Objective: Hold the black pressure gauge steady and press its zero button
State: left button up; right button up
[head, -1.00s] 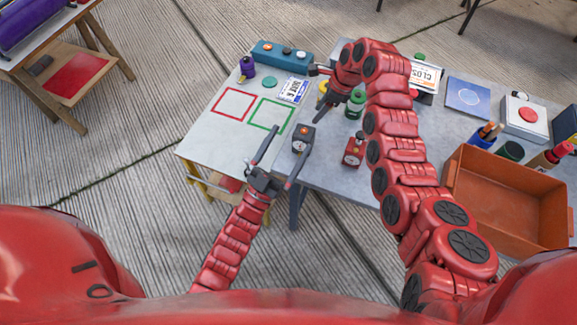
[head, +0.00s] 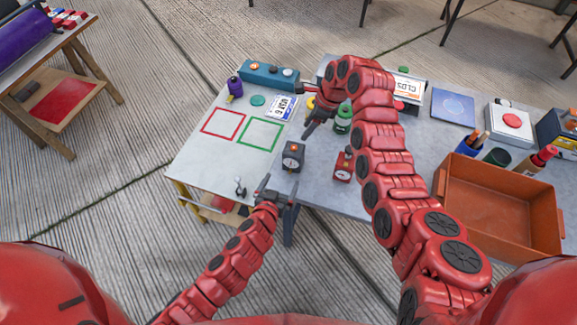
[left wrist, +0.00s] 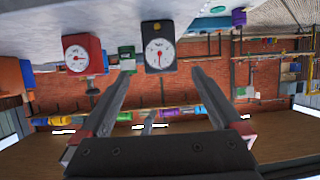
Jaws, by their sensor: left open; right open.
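The black pressure gauge (head: 293,156) stands near the front edge of the table, its white dial facing me. In the left wrist view, which is upside down, the black gauge (left wrist: 159,52) shows beyond the fingertips, roughly centred between them, with a small yellowish-orange button on its case. My left gripper (head: 280,183) is open and empty, in front of the black gauge and apart from it; its spread fingers (left wrist: 162,72) show in the wrist view. My right gripper (head: 314,113) is behind the black gauge, above the table near a green bottle; its fingers are small in view.
A red gauge (head: 344,167) stands to the right of the black one; it also shows in the wrist view (left wrist: 83,53). A green bottle (head: 343,119) is behind. An orange bin (head: 497,212) is at the right. Red and green outlined squares mark the clear left tabletop.

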aim_at(290, 163)
pick_arm(q)
jog(key=x, duration=1.3)
jog(key=shift+w+a+f, duration=0.25)
jog(key=shift+w+f, duration=0.1)
jog(key=shift+w+d+f, duration=0.2)
jog(key=shift+w+d, duration=0.05)
jog(key=shift+w, duration=0.15)
jog(key=shift+w+d, duration=0.25)
jog(key=shift+d, duration=0.05)
grip_shut()
pick_arm(e)
grip_shut()
jog(key=shift+f, duration=0.1)
dwell(0.8)
